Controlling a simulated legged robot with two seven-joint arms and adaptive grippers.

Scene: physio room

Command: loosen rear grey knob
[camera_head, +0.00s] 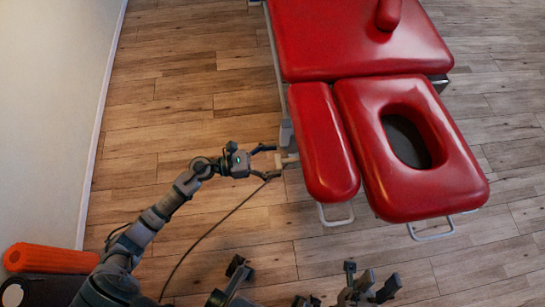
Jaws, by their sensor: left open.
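The red treatment table (365,50) stands at the upper right, with a narrow red pad (322,140) and a wider headrest pad (450,180) with an oval hole at its near end. A small pale beige-grey piece (284,160), possibly the knob, sticks out left of the narrow pad. My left gripper (273,163) is open at this piece, its fingers above and below it in the picture; contact cannot be made out. A grey fitting (285,133) shows just above. What looks like my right gripper (370,283) is at the bottom, away from the table; its jaw state is unclear.
Metal loops (336,216) stick out under the pads. A thin dark cable crosses the wooden floor (215,110) below my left arm. An orange roller (48,258) lies at the lower left by the wall (50,110). Floor left of the table is clear.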

